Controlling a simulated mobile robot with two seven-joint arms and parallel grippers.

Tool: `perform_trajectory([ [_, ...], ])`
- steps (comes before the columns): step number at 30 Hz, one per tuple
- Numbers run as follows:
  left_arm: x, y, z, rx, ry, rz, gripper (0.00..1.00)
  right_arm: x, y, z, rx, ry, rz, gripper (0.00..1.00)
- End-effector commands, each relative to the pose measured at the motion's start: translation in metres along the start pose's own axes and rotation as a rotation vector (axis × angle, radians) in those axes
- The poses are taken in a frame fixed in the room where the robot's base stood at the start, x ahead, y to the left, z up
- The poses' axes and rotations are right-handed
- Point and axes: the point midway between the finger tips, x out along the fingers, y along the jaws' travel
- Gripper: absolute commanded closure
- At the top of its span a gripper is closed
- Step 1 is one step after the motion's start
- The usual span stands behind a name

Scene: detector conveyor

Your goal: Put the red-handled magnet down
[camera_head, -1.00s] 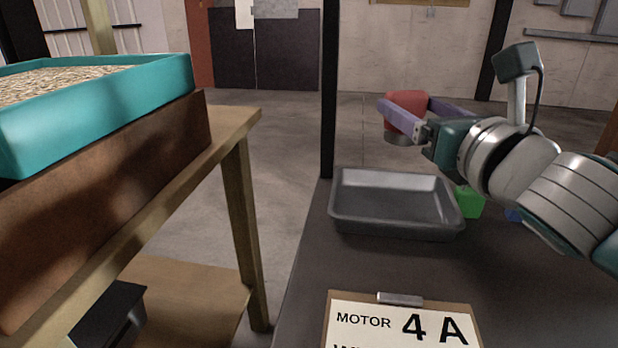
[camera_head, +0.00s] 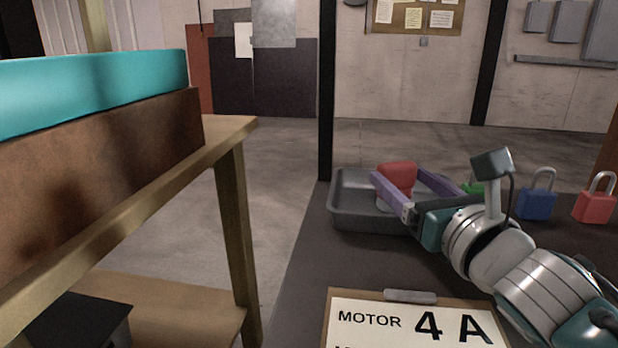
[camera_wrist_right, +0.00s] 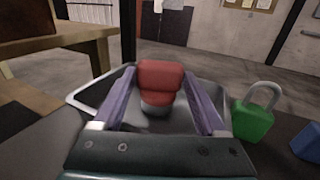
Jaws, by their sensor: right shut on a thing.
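The red-handled magnet (camera_head: 397,177) has a red grip above a grey metal base. My right gripper (camera_head: 408,180) is shut on it, with a purple finger on either side. In the head view the magnet is over or inside the grey tray (camera_head: 352,217). In the right wrist view the magnet (camera_wrist_right: 160,84) stands upright between the fingers, with the tray rim (camera_wrist_right: 84,101) around it. Whether its base touches the tray floor cannot be told. My left gripper is not in view.
Green (camera_wrist_right: 255,118), blue (camera_head: 537,197) and red (camera_head: 595,200) padlocks stand right of the tray. A clipboard reading "MOTOR 4A" (camera_head: 375,322) lies at the front.

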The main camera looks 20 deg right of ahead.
Motion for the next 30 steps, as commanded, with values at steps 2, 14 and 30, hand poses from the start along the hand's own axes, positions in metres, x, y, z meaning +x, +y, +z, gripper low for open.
perform_trajectory([
  [2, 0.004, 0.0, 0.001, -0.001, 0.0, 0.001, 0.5, 0.0, 0.0, -0.003, 0.0, -0.003, 0.001, 1.0],
  [14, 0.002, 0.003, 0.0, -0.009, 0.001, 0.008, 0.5, 0.0, 0.0, -0.002, 0.0, 0.0, 0.0, 0.0],
  [30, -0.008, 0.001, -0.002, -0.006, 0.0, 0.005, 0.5, -0.074, 0.0, -0.001, 0.002, 0.005, -0.002, 0.0],
])
